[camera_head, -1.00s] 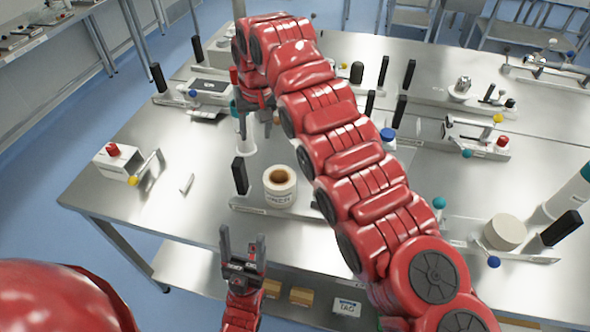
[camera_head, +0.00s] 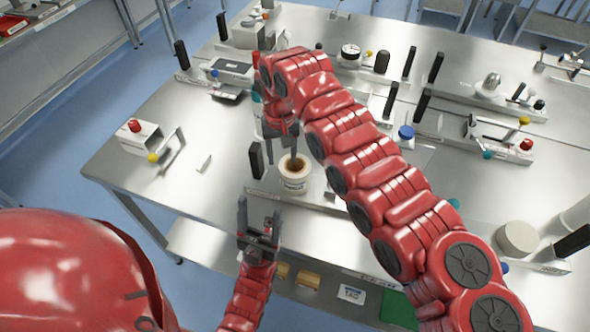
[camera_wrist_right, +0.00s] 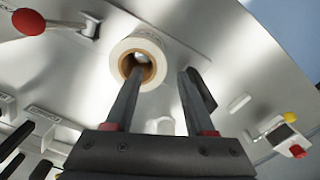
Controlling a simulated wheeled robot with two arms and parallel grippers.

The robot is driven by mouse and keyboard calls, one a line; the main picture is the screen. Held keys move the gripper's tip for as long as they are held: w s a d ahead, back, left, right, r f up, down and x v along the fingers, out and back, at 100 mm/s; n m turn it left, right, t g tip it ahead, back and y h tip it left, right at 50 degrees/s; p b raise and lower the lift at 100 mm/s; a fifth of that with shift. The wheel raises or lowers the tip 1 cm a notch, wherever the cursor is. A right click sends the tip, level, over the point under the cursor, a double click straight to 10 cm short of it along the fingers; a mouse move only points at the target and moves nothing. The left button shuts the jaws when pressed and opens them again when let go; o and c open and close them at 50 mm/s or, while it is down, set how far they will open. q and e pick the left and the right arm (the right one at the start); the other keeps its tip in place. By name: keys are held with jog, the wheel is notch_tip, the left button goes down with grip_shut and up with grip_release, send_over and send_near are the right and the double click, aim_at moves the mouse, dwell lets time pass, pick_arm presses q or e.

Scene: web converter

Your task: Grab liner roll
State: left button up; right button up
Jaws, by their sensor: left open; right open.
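The liner roll (camera_head: 295,183) is white with a brown core and stands upright on a small fixture near the table's front edge. It also shows in the right wrist view (camera_wrist_right: 153,43). My right gripper (camera_head: 281,158) is open, pointing down at the roll. In the right wrist view, one finger of the right gripper (camera_wrist_right: 160,74) overlaps the core opening and the other is beyond the roll's side. I cannot tell whether that finger is inside the core. My left gripper (camera_head: 258,206) is open and empty, fingers up, in front of the table edge.
A black upright block (camera_head: 256,160) stands just left of the roll. A white box with a red knob (camera_head: 137,134) is at the table's left. Boxes lie on the lower shelf (camera_head: 210,243). The steel table (camera_head: 200,115) has bare room at the left front.

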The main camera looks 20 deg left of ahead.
aim_at(283, 166)
jog(key=shift+f+p, duration=0.35)
jog(key=shift+p, duration=0.05)
notch_tip(283, 166, down, 5)
jog(key=p, duration=0.2)
jog(key=shift+w+r+p, duration=0.15)
jog(key=shift+r+p, duration=0.05)
jog(key=shift+p, duration=0.15)
jog(key=shift+f, duration=0.15)
grip_shut()
jog(key=shift+w, duration=0.1)
dwell(0.5)
